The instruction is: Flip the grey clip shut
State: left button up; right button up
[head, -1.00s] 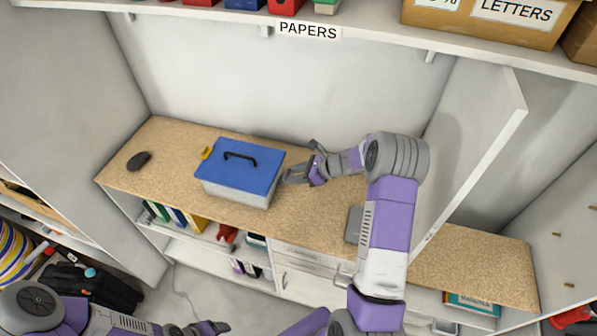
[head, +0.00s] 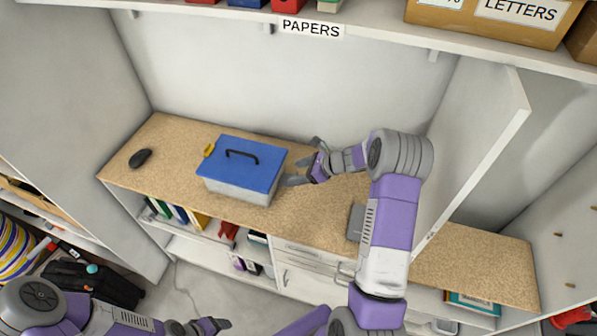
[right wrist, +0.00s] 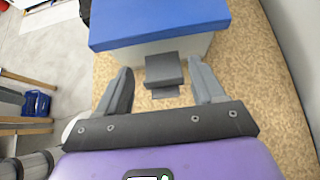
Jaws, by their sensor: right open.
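A box with a blue lid (head: 242,163) and light grey sides stands on the wood-look counter. A black handle is on its lid, which lies closed on top. A yellow clip (head: 208,150) stands out at its left end. The grey clip (right wrist: 163,70) shows in the right wrist view, sticking out from the box's near end, with a dark lower part. In the head view I cannot make it out behind my fingers. My right gripper (head: 303,161) is open at the box's right end. Its fingers (right wrist: 162,80) are on either side of the clip, apart from it.
My left gripper (head: 210,326) is low at the bottom edge, away from the box. A dark mouse-like object (head: 140,158) lies on the counter (head: 180,142) at left. An open white door (head: 475,160) stands right of my right arm. The counter behind the box is clear.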

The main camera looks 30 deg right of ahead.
jog(key=v, duration=0.7)
dwell(0.3)
